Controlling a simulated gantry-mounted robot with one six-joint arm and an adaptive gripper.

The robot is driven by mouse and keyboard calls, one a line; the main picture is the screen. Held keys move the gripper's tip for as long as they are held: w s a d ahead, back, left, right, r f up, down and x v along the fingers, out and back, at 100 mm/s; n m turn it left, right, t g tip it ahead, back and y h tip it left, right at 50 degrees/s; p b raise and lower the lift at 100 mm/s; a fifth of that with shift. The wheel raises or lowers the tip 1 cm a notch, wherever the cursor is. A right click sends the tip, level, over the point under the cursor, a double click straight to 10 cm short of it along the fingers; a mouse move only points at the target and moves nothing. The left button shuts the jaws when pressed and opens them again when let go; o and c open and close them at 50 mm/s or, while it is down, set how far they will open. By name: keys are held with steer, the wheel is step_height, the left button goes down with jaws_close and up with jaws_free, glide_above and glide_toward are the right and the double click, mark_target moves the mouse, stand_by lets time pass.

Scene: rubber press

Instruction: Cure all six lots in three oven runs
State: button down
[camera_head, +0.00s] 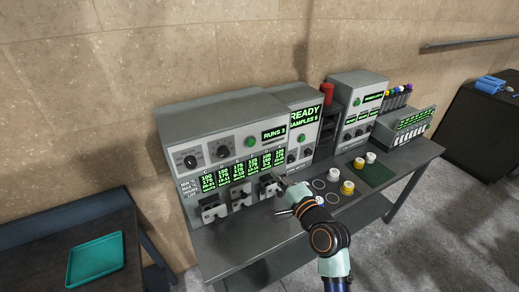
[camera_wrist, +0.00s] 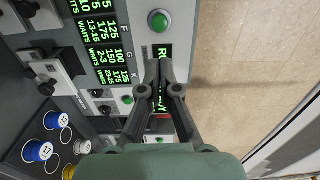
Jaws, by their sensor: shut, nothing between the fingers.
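The grey oven cabinet (camera_head: 215,125) stands on the bench with two knobs, a green button (camera_head: 250,142) and a display reading RUNS 3 (camera_head: 274,133). Below are several green lot readouts (camera_head: 238,170) with small levers or slots (camera_head: 213,207) under them. My gripper (camera_head: 279,178) is in front of the right end of this panel, shut and empty. In the wrist view its fingertips (camera_wrist: 158,64) point towards the panel, near a green button (camera_wrist: 158,22) and partly over a display. Several lidded pots, white (camera_head: 333,173) and yellow (camera_head: 347,188), stand on the bench to the right.
A middle unit (camera_head: 305,117) reads READY. Further right are another unit (camera_head: 355,105), a rack of coloured caps (camera_head: 397,96) and a readout box (camera_head: 408,127). A teal tray (camera_head: 96,260) lies on a side table at left.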

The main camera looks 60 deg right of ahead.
mark_target(252, 144)
steer(key=shift+w, duration=0.1)
steer(key=b+x, duration=0.1)
steer(key=x, duration=1.3)
